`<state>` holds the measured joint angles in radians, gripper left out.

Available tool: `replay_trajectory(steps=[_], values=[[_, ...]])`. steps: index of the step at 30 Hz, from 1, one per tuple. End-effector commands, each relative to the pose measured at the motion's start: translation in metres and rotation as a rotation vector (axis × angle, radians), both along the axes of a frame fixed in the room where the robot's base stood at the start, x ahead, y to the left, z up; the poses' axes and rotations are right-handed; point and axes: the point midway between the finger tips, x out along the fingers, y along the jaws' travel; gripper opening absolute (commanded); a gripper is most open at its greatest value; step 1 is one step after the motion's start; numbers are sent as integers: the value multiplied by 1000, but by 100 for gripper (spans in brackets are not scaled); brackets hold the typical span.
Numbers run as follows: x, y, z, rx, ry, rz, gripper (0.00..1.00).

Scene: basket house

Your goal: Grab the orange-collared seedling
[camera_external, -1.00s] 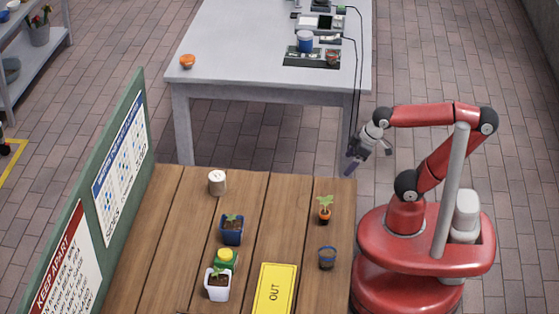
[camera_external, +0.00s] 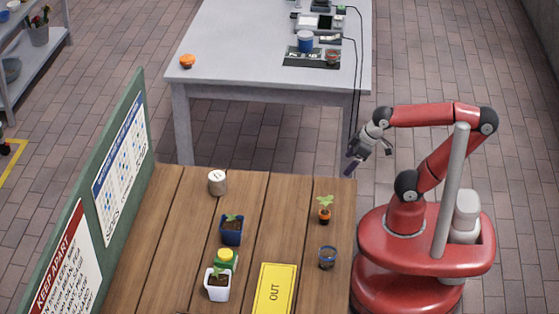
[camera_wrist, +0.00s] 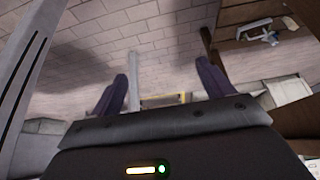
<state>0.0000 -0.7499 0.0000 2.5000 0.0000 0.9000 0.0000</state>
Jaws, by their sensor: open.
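The orange-collared seedling (camera_external: 325,208) stands upright near the right edge of the wooden table. It has green leaves above an orange collar and a small dark pot. My gripper (camera_external: 352,166) is in the air near the table's far right corner, up and to the right of the seedling and apart from it. In the wrist view my gripper (camera_wrist: 163,84) has its two dark fingers spread with nothing between them. The seedling cannot be made out in the wrist view.
A grey table (camera_external: 240,50) stands behind. A green board (camera_external: 127,150) borders the left.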

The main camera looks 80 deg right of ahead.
Motion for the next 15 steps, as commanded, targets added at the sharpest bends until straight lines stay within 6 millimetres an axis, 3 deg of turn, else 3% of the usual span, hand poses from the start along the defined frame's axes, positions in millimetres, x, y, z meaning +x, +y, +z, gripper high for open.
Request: replay_trajectory(steps=[1,6,15], values=[[0,0,0,0,0,0,73],[0,0,0,0,0,0,52],[4,3,6,1,0,14,52]])
